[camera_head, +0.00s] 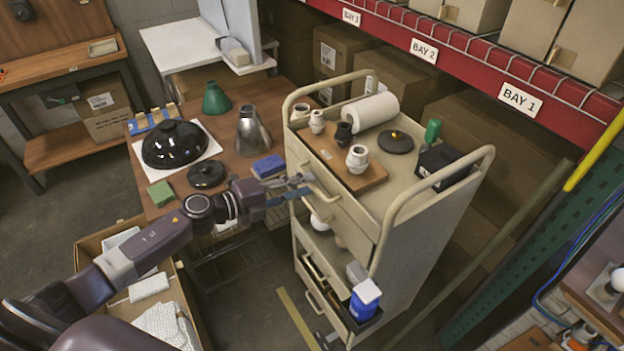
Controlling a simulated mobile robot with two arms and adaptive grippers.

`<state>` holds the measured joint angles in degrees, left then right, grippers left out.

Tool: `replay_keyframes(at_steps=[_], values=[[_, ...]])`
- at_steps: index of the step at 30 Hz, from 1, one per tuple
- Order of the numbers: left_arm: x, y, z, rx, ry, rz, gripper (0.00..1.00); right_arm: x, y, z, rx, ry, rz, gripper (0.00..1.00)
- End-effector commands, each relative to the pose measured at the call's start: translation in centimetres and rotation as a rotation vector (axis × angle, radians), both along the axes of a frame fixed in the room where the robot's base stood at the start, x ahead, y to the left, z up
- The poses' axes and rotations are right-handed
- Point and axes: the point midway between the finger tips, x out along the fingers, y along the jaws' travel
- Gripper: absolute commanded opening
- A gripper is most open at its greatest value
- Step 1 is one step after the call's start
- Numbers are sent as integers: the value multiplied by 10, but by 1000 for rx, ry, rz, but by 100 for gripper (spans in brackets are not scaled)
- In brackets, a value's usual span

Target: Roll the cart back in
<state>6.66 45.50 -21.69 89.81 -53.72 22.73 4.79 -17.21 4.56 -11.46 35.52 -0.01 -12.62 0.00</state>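The cart (425,235) is beige, with raised tube rails at both ends, drawers on its front and an open shelf below the top drawer. It stands angled in the middle of the camera_head view, below the racking. My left gripper (303,186) is at the cart's front left, by the top drawer face (335,206) and its handle. It overlaps the drawer front in this view; I cannot tell whether its fingers touch or close on the handle. My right gripper is not in view.
The cart top carries a paper roll (370,111), a wooden board (373,176) with sockets and a black box (443,166). A table (262,98) with lamp shades stands left. An open carton (188,290) sits lower left. A yellow strip (298,320) marks the floor by the cart.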

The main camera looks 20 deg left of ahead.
Motion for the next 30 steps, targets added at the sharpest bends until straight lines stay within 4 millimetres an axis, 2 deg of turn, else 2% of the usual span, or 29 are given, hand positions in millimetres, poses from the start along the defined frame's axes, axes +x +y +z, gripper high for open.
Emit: replay_keyframes(at_steps=[6,17,24,30], values=[[21,-16,-4,-2,0,1,25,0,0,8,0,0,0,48],[24,-19,-7,-1,1,0,25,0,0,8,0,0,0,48],[24,-19,-6,-1,0,1,0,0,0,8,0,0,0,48],[24,-19,-7,-1,0,1,0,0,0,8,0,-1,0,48]])
